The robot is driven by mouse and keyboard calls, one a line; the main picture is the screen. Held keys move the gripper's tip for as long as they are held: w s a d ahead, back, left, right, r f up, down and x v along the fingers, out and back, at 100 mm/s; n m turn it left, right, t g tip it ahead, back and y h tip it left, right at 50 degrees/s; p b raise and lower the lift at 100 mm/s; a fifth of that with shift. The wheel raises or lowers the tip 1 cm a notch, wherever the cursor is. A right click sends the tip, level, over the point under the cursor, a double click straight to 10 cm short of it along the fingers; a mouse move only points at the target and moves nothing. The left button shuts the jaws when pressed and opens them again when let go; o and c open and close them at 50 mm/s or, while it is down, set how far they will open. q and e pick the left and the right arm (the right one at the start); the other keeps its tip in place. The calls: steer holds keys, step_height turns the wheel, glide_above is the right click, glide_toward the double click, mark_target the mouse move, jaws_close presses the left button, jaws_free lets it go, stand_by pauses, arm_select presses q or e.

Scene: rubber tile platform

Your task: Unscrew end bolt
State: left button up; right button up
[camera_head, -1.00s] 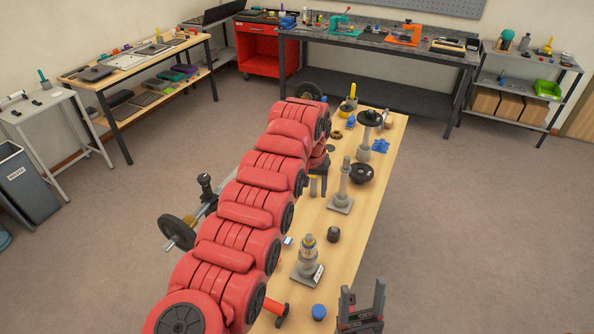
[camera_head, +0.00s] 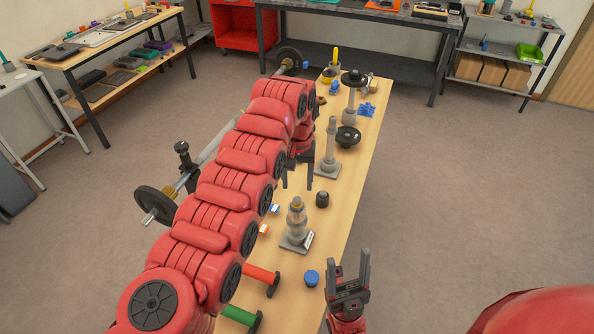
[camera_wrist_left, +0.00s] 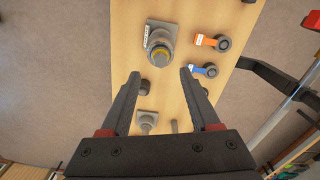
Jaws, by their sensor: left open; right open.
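A grey stepped stand with a gold ring near its top (camera_head: 297,222) stands upright on the wooden bench. In the left wrist view it is seen from above (camera_wrist_left: 160,50). I cannot tell which part is the end bolt. A long bar with dark discs (camera_head: 155,204) and a gold collar lies beyond my left arm, partly hidden by it. My left gripper (camera_head: 298,172) is open and empty above the bench; its fingers also show in the left wrist view (camera_wrist_left: 160,76). My right gripper (camera_head: 350,265) is open and empty near the bench's right front edge.
Other bench items are a grey post on a base (camera_head: 329,160), a black cap (camera_head: 322,200), a blue cap (camera_head: 312,278), a black disc (camera_head: 347,136) and a red-handled tool (camera_head: 262,273). Open floor lies right of the bench (camera_head: 358,185).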

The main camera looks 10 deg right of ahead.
mark_target(297, 199)
arm_select(q)
steer(key=shift+f+p, duration=0.7)
steer(key=shift+f, duration=2.1)
jaws_close()
